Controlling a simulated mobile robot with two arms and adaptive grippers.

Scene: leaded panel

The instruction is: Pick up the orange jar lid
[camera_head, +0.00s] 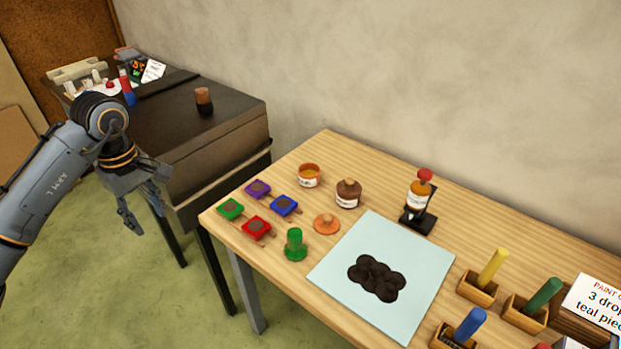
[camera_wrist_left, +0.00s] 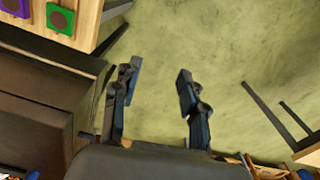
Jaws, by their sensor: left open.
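The orange jar lid (camera_head: 326,224), a flat disc with a small knob, lies on the wooden table (camera_head: 338,147) in the head view, left of the pale blue sheet. Near it stand an open orange jar (camera_head: 309,175) and a brown-lidded jar (camera_head: 348,194). My left gripper (camera_head: 146,213) is open and empty, left of the table and apart from the lid. In the left wrist view its fingers (camera_wrist_left: 158,92) are spread above the green floor; the lid does not show there. My right gripper is not in view.
A green knobbed piece (camera_head: 295,245) stands just left of the lid. Several coloured square pieces, including a red one (camera_head: 256,228), lie at the table's left end. The pale blue sheet (camera_head: 420,252) bears dark blobs. A dark cabinet (camera_head: 225,120) stands behind my left arm.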

